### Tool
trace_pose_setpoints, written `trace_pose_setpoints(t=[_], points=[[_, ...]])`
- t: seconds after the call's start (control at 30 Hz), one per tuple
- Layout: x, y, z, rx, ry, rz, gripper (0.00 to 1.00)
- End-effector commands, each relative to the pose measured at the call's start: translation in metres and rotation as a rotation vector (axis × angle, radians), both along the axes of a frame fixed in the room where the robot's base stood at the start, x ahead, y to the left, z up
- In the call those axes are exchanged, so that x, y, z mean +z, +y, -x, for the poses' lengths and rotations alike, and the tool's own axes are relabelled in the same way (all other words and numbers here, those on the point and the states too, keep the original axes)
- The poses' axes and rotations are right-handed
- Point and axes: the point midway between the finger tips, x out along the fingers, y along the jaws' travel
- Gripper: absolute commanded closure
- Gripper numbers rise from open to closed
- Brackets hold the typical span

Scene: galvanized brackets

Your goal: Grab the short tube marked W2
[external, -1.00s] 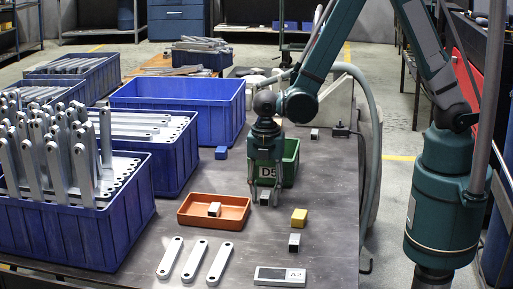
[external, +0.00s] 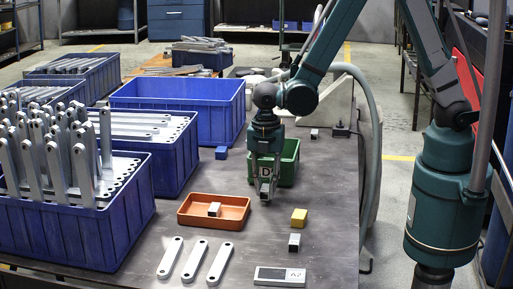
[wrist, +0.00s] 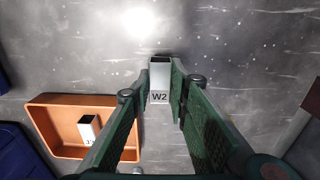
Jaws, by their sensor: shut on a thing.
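The short tube marked W2 (wrist: 160,76) is a square silver tube with an open end and a label in the wrist view. It stands between the fingers of my gripper (wrist: 162,84), which are shut on its two sides. In the external view my gripper (external: 266,196) points down close to the table, in front of the green bin (external: 289,162) and right of the orange tray (external: 215,222). The fingers mostly hide the tube there.
Another short tube (wrist: 88,128) sits in the orange tray. A yellow block (external: 299,217) and a further short tube (external: 294,242) lie to the right. Flat brackets (external: 195,260) and a labelled plate (external: 280,276) lie in front. Blue crates (external: 75,235) line the left.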

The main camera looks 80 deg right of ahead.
Motion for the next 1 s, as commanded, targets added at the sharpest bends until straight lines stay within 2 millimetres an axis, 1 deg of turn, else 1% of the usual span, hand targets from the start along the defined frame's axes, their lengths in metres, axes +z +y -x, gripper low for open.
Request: trace_pose_setpoints(t=[0.03, 0.3, 0.5, 0.7, 1.0], points=[[0.008, 0.000, 0.000, 0.000, 0.000, 0.000, 0.95], [0.045, 0.000, 0.000, 0.000, 0.000, 0.000, 0.95], [0.066, 0.000, 0.000, 0.000, 0.000, 0.000, 0.95], [0.075, 0.000, 0.000, 0.000, 0.000, 0.000, 0.95], [0.076, 0.000, 0.000, 0.000, 0.000, 0.000, 0.95]])
